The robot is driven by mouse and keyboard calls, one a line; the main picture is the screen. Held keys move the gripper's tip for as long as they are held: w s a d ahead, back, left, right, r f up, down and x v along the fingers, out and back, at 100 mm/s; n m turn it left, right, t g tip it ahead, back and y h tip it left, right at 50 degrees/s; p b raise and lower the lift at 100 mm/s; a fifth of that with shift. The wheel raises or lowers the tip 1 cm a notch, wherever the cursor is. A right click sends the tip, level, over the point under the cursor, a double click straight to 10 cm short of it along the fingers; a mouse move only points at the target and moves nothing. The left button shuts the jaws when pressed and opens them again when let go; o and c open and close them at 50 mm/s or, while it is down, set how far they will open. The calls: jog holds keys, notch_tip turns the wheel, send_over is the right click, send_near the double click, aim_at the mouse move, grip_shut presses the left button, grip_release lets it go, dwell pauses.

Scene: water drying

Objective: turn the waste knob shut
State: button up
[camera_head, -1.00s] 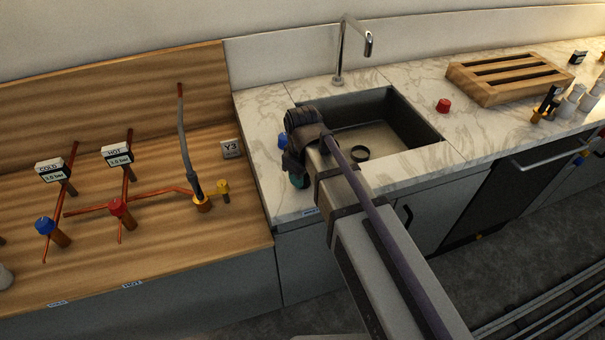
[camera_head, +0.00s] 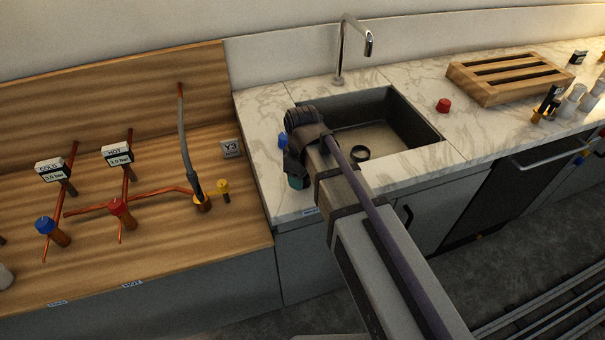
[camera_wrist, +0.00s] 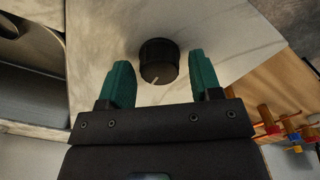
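A black round knob (camera_wrist: 158,60) with a white pointer line stands on the marble counter, and I take it for the waste knob. My gripper (camera_wrist: 161,72) is open, with its two teal fingers on either side of the knob's near part in the wrist view. Gaps show between each finger and the knob; the fingertips reach about level with it. In the head view my gripper (camera_head: 297,181) is over the counter left of the sink, mostly behind my wrist. The knob is hidden there.
The sink (camera_head: 385,115) with a dark ring (camera_head: 360,153) in it lies right of my gripper. A blue knob (camera_head: 282,141) stands close on the left. A wooden board with pipes (camera_head: 120,207) is further left. A red knob (camera_head: 443,105) stands right of the sink.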

jog(key=shift+o, duration=0.5)
notch_tip(320, 180, up, 11)
jog(key=p, duration=1)
jog(key=shift+p, duration=0.4)
jog(key=shift+f, duration=0.1)
